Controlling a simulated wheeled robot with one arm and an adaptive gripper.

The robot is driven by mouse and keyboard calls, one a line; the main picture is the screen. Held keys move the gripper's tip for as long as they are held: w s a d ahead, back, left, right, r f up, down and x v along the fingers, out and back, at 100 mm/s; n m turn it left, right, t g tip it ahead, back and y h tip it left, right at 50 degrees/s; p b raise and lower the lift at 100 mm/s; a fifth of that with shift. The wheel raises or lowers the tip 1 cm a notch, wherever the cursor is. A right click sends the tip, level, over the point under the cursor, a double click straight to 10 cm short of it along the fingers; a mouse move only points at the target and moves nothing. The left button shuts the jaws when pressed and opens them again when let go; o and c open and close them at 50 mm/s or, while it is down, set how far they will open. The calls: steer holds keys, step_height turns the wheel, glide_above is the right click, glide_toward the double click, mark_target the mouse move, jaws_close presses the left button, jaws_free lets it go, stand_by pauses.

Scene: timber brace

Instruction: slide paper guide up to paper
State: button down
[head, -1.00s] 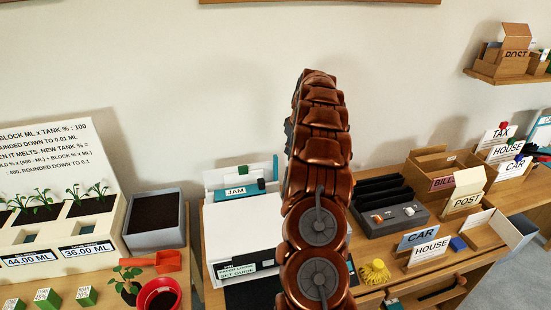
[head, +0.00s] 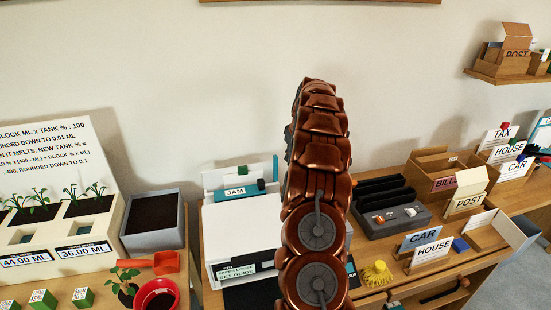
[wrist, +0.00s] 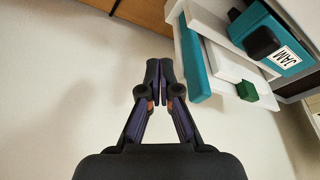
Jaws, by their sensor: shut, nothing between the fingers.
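A white printer (head: 245,235) stands on the wooden desk, with a label on its front that reads in part "SET GUIDE". At its back is an upright feed with a teal strip marked JAM (head: 236,192) and a small green block (head: 243,170). In the wrist view the JAM part (wrist: 280,50), a green block (wrist: 247,91) and a teal strip (wrist: 196,66) show at the upper right. Paper and paper guide cannot be told apart surely. My gripper (wrist: 159,64) is shut and empty, left of the feed and apart from it. The head view hides it behind my arm.
A planter box (head: 153,222) and a red pot (head: 157,294) stand left of the printer. A dark tray (head: 390,208), card holders and a yellow object (head: 377,274) lie to the right.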

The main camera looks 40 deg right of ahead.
steer(key=w+a+b, duration=0.2)
steer(key=w+a, duration=0.4)
steer(key=a, duration=0.5)
steer(key=shift+w+a+b, duration=0.15)
steer(key=shift+a+b, duration=0.05)
steer(key=shift+b, duration=0.15)
stand_by(4.3)
steer(key=shift+d, duration=0.15)
steer(key=shift+s+d+b, duration=0.3)
steer(key=shift+s+d, duration=0.2)
steer(key=shift+d, duration=0.25)
steer(key=shift+r, duration=0.15)
step_height(320, 180, up, 10)
steer(key=p, duration=0.2)
stand_by(0.8)
